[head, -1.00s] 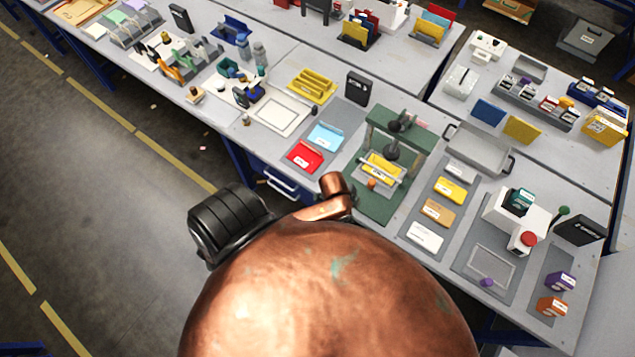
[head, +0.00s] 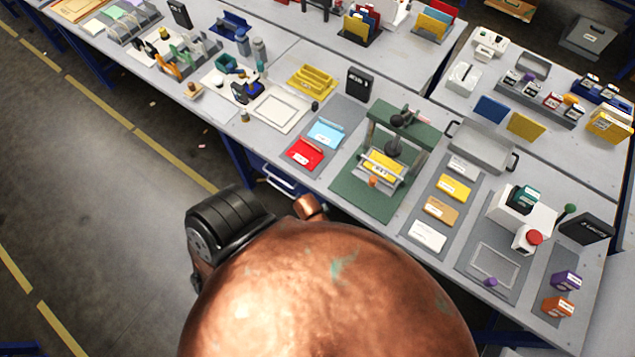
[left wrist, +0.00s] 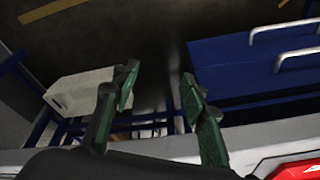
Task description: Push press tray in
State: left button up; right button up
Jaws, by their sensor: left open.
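The press (head: 409,113) has a green frame on a green base and stands on the workbench at centre right in the head view. Its tray (head: 397,181) lies low at the front of the frame with a yellow piece (head: 384,163) on it and an orange knob (head: 374,181) at its front. I cannot tell exactly how deep the tray sits. My left gripper (left wrist: 158,80) is open and empty in the left wrist view, apart from the press. My copper arm hides it in the head view. My right gripper is not in view.
Red (head: 304,152) and blue (head: 326,133) plates lie left of the press. Several cards, including a yellow one (head: 455,187), lie to its right. A grey handled tray (head: 482,146) is behind. A blue drawer unit (left wrist: 245,85) with metal handles is below the bench edge.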

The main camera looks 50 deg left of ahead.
pick_arm(q)
notch_tip(320, 180, down, 8)
jog(key=s+b, duration=0.1)
jog(key=s, duration=0.1)
jog(key=shift+a+r+n, duration=0.2)
jog(key=shift+a+n, duration=0.05)
jog(key=shift+n, duration=0.05)
jog(key=shift+s, duration=0.1)
jog(key=shift+c, duration=0.4)
